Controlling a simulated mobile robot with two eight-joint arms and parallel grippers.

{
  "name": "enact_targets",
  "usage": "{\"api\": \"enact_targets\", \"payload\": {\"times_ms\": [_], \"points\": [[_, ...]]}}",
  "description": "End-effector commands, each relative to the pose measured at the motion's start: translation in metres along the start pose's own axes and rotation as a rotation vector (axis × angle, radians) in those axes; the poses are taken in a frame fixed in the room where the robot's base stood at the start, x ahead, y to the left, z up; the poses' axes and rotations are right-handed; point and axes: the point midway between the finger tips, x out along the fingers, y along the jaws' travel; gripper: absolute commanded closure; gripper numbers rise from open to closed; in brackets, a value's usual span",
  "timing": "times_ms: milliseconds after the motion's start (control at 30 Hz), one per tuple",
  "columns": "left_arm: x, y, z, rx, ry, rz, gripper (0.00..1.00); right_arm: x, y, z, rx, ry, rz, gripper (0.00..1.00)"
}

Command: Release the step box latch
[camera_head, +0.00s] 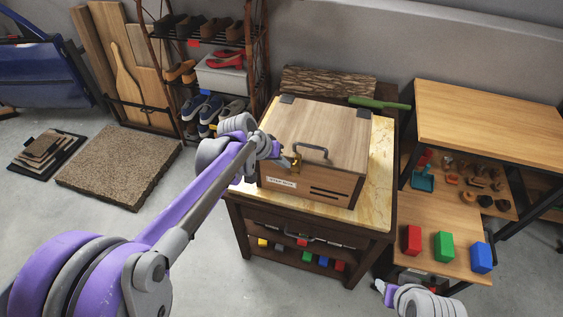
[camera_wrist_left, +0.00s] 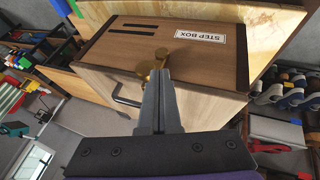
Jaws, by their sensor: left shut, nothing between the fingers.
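The step box (camera_head: 316,137) is a wooden box with a closed lid, a dark handle (camera_head: 312,148) and a white "STEP BOX" label (camera_head: 282,182). It also shows in the left wrist view (camera_wrist_left: 150,38). A brass latch (camera_head: 295,163) sits on the front near the lid edge, left of the handle; the left wrist view shows it too (camera_wrist_left: 154,66). My left gripper (camera_head: 281,154) is shut and empty, with its tips right at the latch (camera_wrist_left: 160,74); I cannot tell whether they touch. My right gripper (camera_head: 380,287) is at the lower right, its fingers barely visible.
The box stands on a marble-topped wooden cabinet (camera_head: 371,187). A green long-handled tool (camera_head: 379,103) and a log (camera_head: 328,81) lie behind it. A shoe rack (camera_head: 204,75) stands at the left back. A workbench with red, green (camera_head: 443,246) and blue blocks is at the right.

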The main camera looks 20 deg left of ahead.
Motion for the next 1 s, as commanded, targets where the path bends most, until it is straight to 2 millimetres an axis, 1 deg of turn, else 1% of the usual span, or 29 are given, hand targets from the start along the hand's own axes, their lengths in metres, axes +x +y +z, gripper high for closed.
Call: {"api": "enact_targets", "payload": {"times_ms": [233,467,733,1000], "points": [[0.000,0.006,0.000,0.023,-0.002,-0.043,1.00,-0.001,0.000,-0.001,0.000,0.001,0.000,0.50],[0.002,0.020,0.000,0.080,-0.006,-0.153,1.00,-0.003,0.000,-0.003,0.000,0.002,0.000,0.50],[0.011,0.043,0.004,0.187,-0.014,-0.377,1.00,0.000,0.000,0.000,0.000,0.000,0.000,0.50],[0.025,0.062,0.010,0.294,-0.023,-0.610,1.00,0.009,0.000,0.009,0.000,-0.008,0.000,0.50]]}}
